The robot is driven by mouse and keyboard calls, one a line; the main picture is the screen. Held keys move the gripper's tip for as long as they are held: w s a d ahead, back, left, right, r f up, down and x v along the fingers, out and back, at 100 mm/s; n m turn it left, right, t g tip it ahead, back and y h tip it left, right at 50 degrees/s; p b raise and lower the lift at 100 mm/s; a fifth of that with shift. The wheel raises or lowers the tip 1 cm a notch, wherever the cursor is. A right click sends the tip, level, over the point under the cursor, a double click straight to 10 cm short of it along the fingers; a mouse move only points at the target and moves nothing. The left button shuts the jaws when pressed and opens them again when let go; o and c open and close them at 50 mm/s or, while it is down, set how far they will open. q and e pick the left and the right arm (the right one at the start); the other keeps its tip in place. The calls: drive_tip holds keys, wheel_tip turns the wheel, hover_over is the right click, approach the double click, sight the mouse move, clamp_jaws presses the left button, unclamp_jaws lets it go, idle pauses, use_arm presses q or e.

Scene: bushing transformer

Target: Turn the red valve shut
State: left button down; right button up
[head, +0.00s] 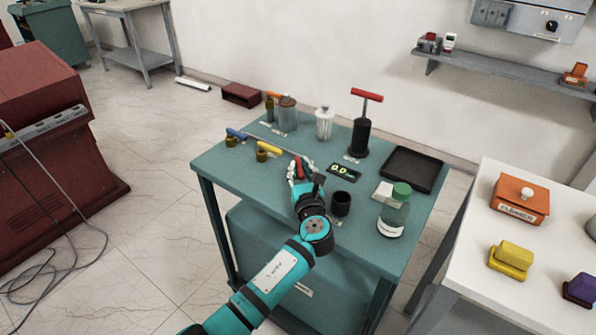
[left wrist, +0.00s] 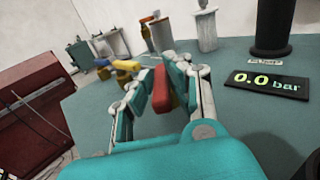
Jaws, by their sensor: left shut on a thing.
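The red valve handle (head: 301,168) is on the teal table, at the right end of a row of valves. In the left wrist view the red handle (left wrist: 162,90) sits between the two fingers of my left gripper (left wrist: 158,95). My left gripper (head: 302,175) is shut on it, and its fingers hide the valve body in the head view. A yellow-handled valve (head: 268,149) and a blue-handled valve (head: 235,136) stand to the left. A display (head: 343,171) reads 0.0, shown as 0.0 bar on the display (left wrist: 268,83) in the left wrist view. My right gripper is not in view.
A black pump with a red T-handle (head: 361,130), a glass jar (head: 324,124) and a metal canister (head: 287,113) stand behind. A black cup (head: 341,203), a green-capped bottle (head: 394,212) and a black tray (head: 413,168) are to the right.

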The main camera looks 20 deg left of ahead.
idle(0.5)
use_arm(q)
drive_tip(key=c, duration=1.3)
unclamp_jaws()
drive_tip(key=shift+d, duration=0.1)
drive_tip(key=v, duration=1.2)
drive_tip(key=shift+d, duration=0.1)
drive_tip(key=shift+c, duration=0.2)
